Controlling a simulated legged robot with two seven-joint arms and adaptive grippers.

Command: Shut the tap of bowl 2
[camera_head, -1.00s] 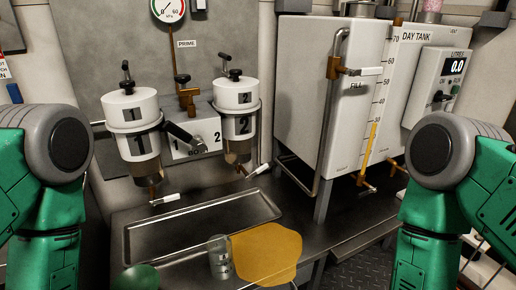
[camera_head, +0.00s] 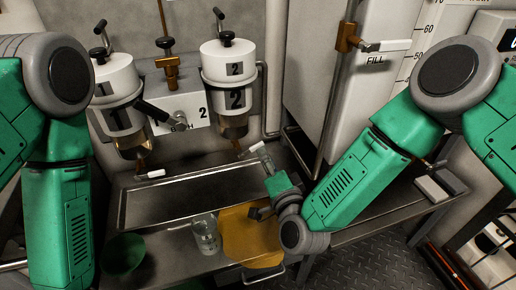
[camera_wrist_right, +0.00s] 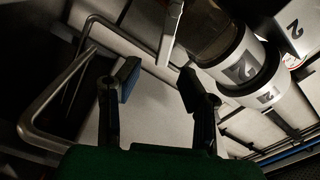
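Bowl 2 (camera_head: 228,68) is a white canister with a clear lower part, held in a ring on the back panel. Its tap has a white-ended lever (camera_head: 251,149) below the bowl, angled up to the right. My right gripper (camera_head: 264,161) is close to this lever, coming from below right; its fingers are small and partly unclear there. In the right wrist view my right gripper (camera_wrist_right: 160,82) is open and empty. The pale lever (camera_wrist_right: 171,30) lies beyond the fingertips, and bowl 2 (camera_wrist_right: 240,65) is to the right. My left gripper is out of view.
Bowl 1 (camera_head: 113,82) and its white tap lever (camera_head: 150,175) are at the left. A metal tray (camera_head: 140,207) lies below both bowls. A clear beaker (camera_head: 206,236) stands by a yellow patch (camera_head: 248,240). A metal post (camera_head: 332,100) and tank (camera_head: 376,90) stand right.

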